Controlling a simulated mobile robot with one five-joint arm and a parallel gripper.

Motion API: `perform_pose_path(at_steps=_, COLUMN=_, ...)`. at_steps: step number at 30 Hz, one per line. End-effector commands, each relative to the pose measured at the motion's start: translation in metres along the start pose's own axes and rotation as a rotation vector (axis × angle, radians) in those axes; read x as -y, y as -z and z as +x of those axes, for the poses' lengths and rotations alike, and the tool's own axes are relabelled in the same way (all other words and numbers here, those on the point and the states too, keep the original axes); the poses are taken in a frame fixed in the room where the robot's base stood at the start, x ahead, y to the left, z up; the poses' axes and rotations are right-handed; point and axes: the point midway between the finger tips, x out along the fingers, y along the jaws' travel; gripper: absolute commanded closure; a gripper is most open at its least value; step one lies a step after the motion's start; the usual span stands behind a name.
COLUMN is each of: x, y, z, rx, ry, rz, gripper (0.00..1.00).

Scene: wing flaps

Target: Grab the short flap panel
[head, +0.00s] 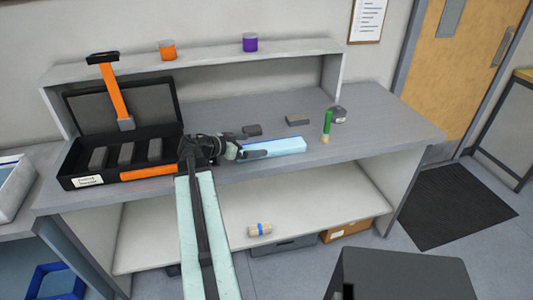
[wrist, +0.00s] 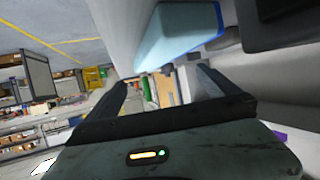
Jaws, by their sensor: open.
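A light blue panel (head: 276,147), which looks like the short flap panel, lies on the grey workbench (head: 370,133) near its front edge. My gripper (head: 252,151) is at the panel's left end in the head view, with its fingers pointing right. In the wrist view the panel (wrist: 180,38) shows at the top, beyond and above the two spread fingers of my gripper (wrist: 162,80). The gripper is open, and nothing shows between its fingers. The arm's end hides the panel's left end, so I cannot tell whether they touch.
An open black case (head: 88,182) with grey blocks stands left of the gripper. Small dark blocks (head: 297,120), a green-handled tool (head: 327,122) and a tin (head: 339,115) are behind and right of the panel. Orange (head: 168,50) and purple (head: 250,42) pots stand on the upper shelf.

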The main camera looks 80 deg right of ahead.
Motion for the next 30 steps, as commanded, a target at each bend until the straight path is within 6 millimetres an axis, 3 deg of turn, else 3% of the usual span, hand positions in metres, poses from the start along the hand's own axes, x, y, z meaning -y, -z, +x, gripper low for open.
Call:
perform_pose_path(at_steps=4, x=0.001, y=-0.003, z=0.019, rx=0.001, ry=-0.001, rz=0.001, gripper=0.00)
perform_pose_path(at_steps=11, x=0.001, y=-0.004, z=0.031, rx=0.000, ry=0.000, rz=0.001, gripper=0.00)
perform_pose_path(at_steps=18, x=0.002, y=-0.009, z=0.071, rx=0.000, ry=-0.001, rz=0.001, gripper=0.00)
perform_pose_path(at_steps=25, x=0.001, y=-0.006, z=0.074, rx=0.000, ry=0.002, rz=-0.001, gripper=0.00)
perform_pose_path(at_steps=26, x=0.001, y=-0.006, z=0.074, rx=0.000, ry=0.002, rz=-0.001, gripper=0.06)
perform_pose_path(at_steps=30, x=0.001, y=-0.006, z=0.074, rx=0.000, ry=0.002, rz=-0.001, gripper=0.44)
